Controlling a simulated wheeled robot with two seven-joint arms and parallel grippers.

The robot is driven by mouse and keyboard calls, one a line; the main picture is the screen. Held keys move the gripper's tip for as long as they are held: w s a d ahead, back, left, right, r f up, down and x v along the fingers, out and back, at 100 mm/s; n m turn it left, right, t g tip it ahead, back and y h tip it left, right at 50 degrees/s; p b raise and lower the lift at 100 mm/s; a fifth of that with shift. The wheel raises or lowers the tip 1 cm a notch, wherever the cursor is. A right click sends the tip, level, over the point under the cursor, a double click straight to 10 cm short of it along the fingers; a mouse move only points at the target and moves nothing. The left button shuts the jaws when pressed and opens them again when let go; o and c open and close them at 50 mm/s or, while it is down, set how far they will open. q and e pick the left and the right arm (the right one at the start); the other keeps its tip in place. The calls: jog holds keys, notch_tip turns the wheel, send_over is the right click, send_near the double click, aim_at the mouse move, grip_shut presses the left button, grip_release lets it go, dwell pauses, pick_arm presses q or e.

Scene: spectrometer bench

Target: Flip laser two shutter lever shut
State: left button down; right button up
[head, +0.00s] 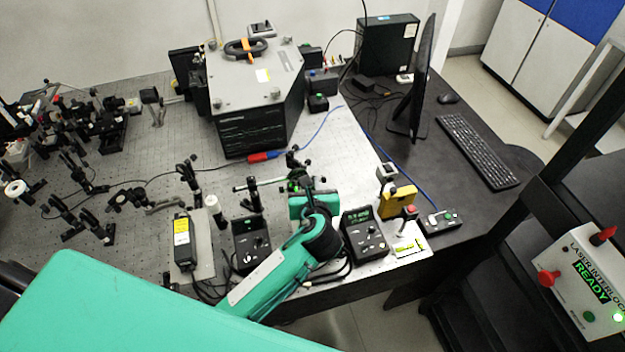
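My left arm reaches in from the lower left, over the front of the optical table. Its wrist covers much of my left gripper (300,180), which is among small optics posts, and its fingers cannot be made out clearly. A black module with a yellow label (182,240) stands on a light plate to the left. Two black control boxes with knobs and green displays stand at the front edge, one left (251,243) and one right (363,234) of the wrist. I cannot tell which part is the laser two shutter lever, or whether it is open or shut. My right gripper is not in view.
A large grey-topped instrument (255,75) stands at the back. A yellow device (398,200) and a small button box (440,221) sit right of the controllers. A laser interlock box (590,280) reads READY. A monitor (423,80) and keyboard (477,150) are on the right desk.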

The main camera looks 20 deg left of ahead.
pick_arm(q)
jog(key=c, duration=1.5)
grip_release()
jog(key=shift+a, duration=0.1)
jog(key=shift+s+d+r, duration=0.1)
jog(key=shift+s+d, duration=0.1)
jog(key=shift+s, duration=0.1)
jog(key=b+v, duration=0.3)
jog(key=v, duration=1)
jog(key=shift+r+b, duration=0.1)
jog(key=shift+b, duration=0.3)
